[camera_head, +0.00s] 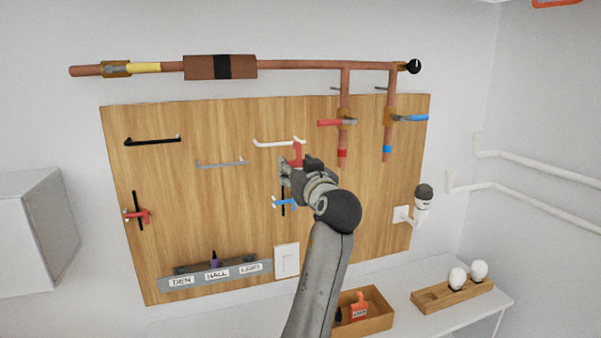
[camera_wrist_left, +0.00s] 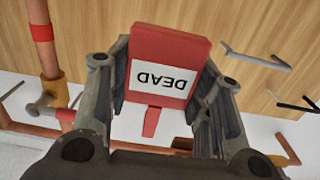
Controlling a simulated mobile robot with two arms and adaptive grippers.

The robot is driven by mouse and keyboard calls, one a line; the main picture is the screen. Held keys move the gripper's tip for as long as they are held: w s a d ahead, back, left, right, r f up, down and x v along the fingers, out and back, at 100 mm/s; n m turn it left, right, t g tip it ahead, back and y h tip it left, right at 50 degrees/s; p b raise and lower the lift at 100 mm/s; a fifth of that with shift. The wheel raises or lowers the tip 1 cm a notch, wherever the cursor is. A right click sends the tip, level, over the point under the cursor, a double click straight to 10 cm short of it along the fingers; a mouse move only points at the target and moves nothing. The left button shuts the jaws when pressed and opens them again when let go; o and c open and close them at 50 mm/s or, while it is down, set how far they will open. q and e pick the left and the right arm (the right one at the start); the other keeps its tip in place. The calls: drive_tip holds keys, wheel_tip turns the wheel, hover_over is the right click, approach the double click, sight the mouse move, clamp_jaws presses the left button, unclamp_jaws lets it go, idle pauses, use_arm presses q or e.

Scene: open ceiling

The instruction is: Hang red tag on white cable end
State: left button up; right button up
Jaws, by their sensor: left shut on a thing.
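My left gripper (camera_head: 293,172) is shut on the red tag (camera_head: 297,153) in front of the wooden board. In the left wrist view the red tag (camera_wrist_left: 165,60) sits between the two fingers (camera_wrist_left: 158,85), its white "DEAD" label upside down in the picture and its narrow stem pointing down. In the head view the tag's top overlaps the right end of the white cable (camera_head: 272,143). I cannot tell whether they touch. The white cable is not clearly seen in the wrist view. My right gripper is not in view.
A grey cable (camera_head: 221,163) and a black cable (camera_head: 152,140) lie left of the white one. Copper pipes with a red valve handle (camera_head: 336,122) and a blue one (camera_head: 410,118) stand to the right. A blue tag (camera_head: 283,203) hangs below the gripper.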

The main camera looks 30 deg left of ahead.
use_arm(q)
drive_tip(key=shift+x, duration=4.95)
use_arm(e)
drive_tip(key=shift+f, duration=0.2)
use_arm(q)
drive_tip(key=shift+b, duration=0.45)
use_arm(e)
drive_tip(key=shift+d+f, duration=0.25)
use_arm(q)
drive_tip(key=shift+f+b, duration=0.65)
drive_tip(key=shift+f, duration=0.1)
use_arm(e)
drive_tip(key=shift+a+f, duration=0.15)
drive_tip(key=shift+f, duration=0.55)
use_arm(q)
drive_tip(key=o, duration=1.1)
